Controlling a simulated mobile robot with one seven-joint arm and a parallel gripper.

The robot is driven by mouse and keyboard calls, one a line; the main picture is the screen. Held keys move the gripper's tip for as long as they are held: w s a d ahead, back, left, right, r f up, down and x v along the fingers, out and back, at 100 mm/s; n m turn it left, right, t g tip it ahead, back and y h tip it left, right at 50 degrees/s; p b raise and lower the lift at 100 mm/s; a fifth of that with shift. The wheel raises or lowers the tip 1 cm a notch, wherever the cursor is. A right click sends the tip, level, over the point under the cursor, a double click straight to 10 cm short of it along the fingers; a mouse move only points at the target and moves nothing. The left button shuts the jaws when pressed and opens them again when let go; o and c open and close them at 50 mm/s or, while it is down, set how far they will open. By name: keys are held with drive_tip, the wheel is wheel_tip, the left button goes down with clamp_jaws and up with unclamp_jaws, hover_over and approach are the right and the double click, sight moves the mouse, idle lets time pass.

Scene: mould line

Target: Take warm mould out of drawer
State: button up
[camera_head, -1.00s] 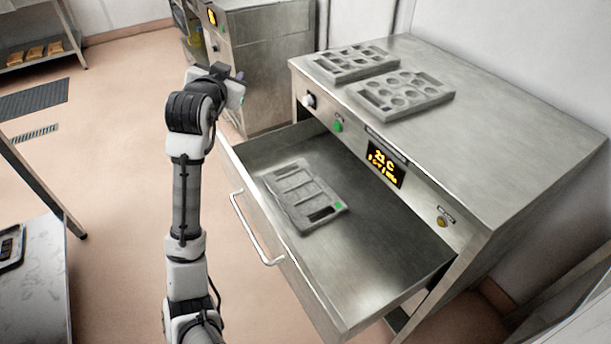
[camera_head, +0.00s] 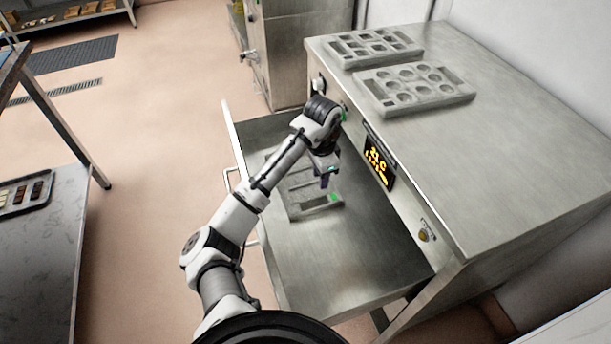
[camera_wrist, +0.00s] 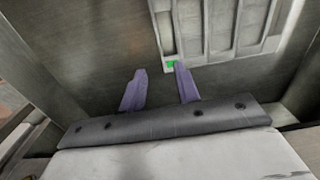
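The mould (camera_head: 315,205) is a grey tray with long bar cavities and a green mark at one corner. It lies flat on the floor of the open drawer (camera_head: 350,260). My arm reaches over it and hides part of it in the head view. My gripper (camera_head: 328,178) hangs above the mould and points down. In the wrist view the two purple fingers of my gripper (camera_wrist: 160,80) are apart with nothing between them. There the mould (camera_wrist: 221,25) lies beyond the fingertips, with its green mark near the right finger.
Two grey moulds with round and square cavities, a nearer one (camera_head: 415,91) and a farther one (camera_head: 374,47), lie on the steel cabinet top. A lit display (camera_head: 379,163) is on the cabinet front. A worktable (camera_head: 40,240) stands at left; the floor between is clear.

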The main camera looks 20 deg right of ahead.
wheel_tip(320, 180, down, 8)
drive_tip(key=shift+s+a+r+p, duration=0.1)
drive_tip(key=shift+s+r+p, duration=0.05)
drive_tip(key=shift+p, duration=0.5)
drive_tip(key=shift+f+p, duration=0.9)
drive_tip(key=shift+f, duration=2.3)
clamp_jaws()
